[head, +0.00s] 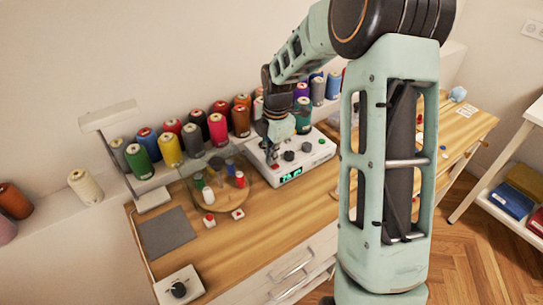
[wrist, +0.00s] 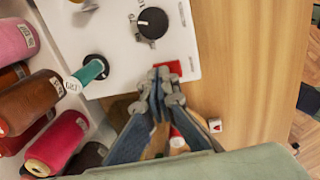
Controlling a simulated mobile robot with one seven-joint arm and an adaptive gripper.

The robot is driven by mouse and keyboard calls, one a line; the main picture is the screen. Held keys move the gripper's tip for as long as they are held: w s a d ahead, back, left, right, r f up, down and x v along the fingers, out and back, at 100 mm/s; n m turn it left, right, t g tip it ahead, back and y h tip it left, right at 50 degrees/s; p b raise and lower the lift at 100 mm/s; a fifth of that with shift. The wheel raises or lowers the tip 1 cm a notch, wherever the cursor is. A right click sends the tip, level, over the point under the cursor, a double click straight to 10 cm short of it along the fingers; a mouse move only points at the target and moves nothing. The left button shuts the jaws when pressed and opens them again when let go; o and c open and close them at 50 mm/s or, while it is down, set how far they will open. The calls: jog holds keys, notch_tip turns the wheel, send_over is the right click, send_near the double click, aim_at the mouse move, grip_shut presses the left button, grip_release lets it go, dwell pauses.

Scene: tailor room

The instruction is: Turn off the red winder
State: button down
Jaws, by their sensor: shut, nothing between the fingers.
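In the head view my gripper (head: 273,158) points down over the machine's left side.
A row of coloured thread spools (head: 170,150) stands behind the machine. A lamp (head: 110,116) stands farther left.

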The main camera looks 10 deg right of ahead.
jog(key=shift+s+f, duration=0.1)
jog(key=shift+s+d, duration=0.35)
jog(key=shift+s, duration=0.3)
jog(key=shift+r+p, duration=0.25)
jog(key=shift+p, duration=0.05)
